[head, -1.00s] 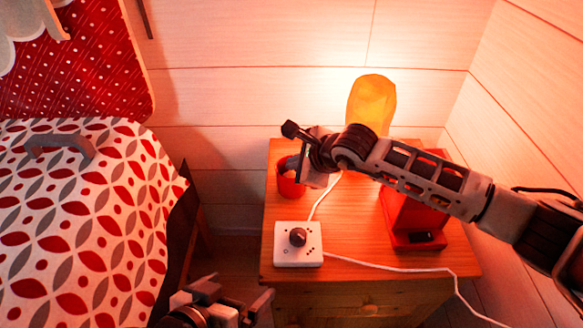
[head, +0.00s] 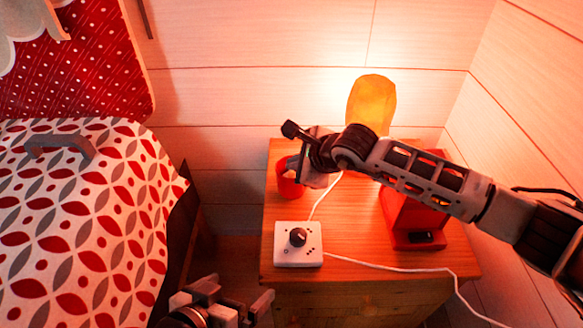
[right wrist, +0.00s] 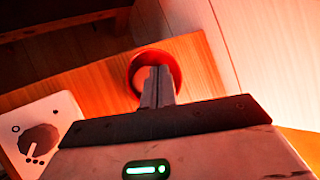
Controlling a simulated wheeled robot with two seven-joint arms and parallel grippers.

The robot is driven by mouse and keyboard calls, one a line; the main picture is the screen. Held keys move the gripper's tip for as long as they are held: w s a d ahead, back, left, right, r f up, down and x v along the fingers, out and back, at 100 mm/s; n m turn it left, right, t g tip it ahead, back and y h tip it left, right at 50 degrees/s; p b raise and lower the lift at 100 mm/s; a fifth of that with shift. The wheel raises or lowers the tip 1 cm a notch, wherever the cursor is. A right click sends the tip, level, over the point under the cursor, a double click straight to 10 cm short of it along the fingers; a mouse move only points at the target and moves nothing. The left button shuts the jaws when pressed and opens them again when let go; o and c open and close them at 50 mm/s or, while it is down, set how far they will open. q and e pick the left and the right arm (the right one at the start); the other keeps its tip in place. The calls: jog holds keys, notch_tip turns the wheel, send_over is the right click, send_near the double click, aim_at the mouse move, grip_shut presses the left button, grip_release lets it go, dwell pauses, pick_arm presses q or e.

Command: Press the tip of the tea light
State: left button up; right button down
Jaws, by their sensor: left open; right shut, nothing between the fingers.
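A small red cup (head: 289,186), likely the tea light's holder, stands on the bedside table at its back left. It also shows in the right wrist view (right wrist: 156,59). My right gripper (head: 296,168) is at the cup's mouth. In the right wrist view its shut fingers (right wrist: 158,80) overlap the cup's opening, with nothing between them. The tea light's tip is hidden behind the fingers and I cannot tell whether they touch it. My left gripper (head: 240,302) is open and empty, low in front of the table's left side.
A white switch box (head: 283,258) with a dark knob (head: 298,237) sits in front of the cup. A white cord (head: 390,268) crosses the wooden table (head: 350,245). The bed (head: 75,240) is left.

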jog(key=shift+f, duration=0.1)
dwell(0.3)
jog(key=shift+f+b, duration=0.4)
jog(key=shift+b, duration=0.25)
jog(key=shift+r, duration=0.5)
jog(key=shift+r+p, duration=1.75)
jog(key=shift+r, duration=1.2)
